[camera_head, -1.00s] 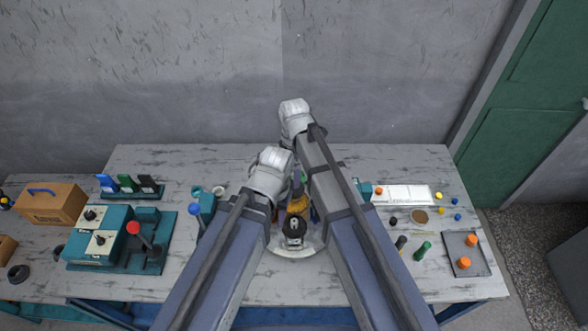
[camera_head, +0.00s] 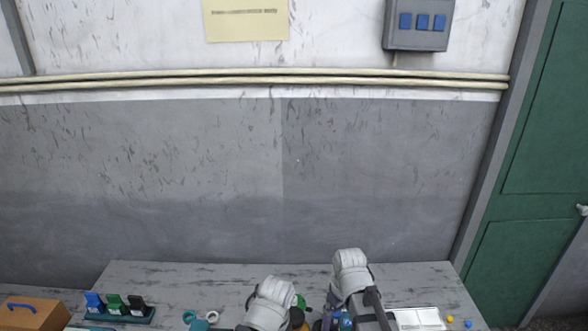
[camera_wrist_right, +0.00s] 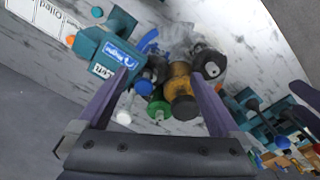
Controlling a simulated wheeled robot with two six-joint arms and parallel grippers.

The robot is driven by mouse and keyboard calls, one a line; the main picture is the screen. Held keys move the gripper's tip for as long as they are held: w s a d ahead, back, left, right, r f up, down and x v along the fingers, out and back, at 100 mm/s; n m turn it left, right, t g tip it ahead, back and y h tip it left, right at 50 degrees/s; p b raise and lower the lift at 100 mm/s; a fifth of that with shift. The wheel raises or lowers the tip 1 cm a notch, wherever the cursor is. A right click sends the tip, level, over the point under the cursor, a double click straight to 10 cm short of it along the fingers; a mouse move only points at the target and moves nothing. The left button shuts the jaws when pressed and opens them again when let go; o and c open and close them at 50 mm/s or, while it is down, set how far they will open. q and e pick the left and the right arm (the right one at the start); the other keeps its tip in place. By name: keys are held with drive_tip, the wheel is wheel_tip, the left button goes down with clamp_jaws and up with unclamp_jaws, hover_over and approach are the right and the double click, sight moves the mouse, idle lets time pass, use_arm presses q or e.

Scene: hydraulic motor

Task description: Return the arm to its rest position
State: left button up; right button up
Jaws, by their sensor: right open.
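In the head view the white wrist of my right arm (camera_head: 351,273) stands above the back of the table, and the white wrist of my left arm (camera_head: 269,303) is lower and to its left. Both gripper jaws are out of sight there. In the right wrist view my right gripper (camera_wrist_right: 162,78) is open, its two fingers well apart. Nothing is clamped between them. Beyond the fingers is a cluster with an amber bottle (camera_wrist_right: 181,82), a green-capped item (camera_wrist_right: 159,109) and black parts. I cannot tell if the fingers touch any of these. My left gripper's jaws are not visible.
A teal labelled box (camera_wrist_right: 105,55) lies close by the left finger in the wrist view. A wall stands behind.

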drive_tip(key=s+d+m, duration=0.4)
drive_tip(key=d+m, duration=0.1)
drive_tip(key=m, duration=0.2)
drive_tip(key=s+a+f+n+h+b, duration=0.1)
drive_tip(key=s+a+f+n+b, duration=0.3)
drive_tip(key=a+f+b, duration=0.6)
drive_tip(key=shift+s+a+f+g, duration=0.2)
drive_tip(key=shift+s+a+g, duration=0.2)
drive_tip(key=shift+s+a, duration=0.45)
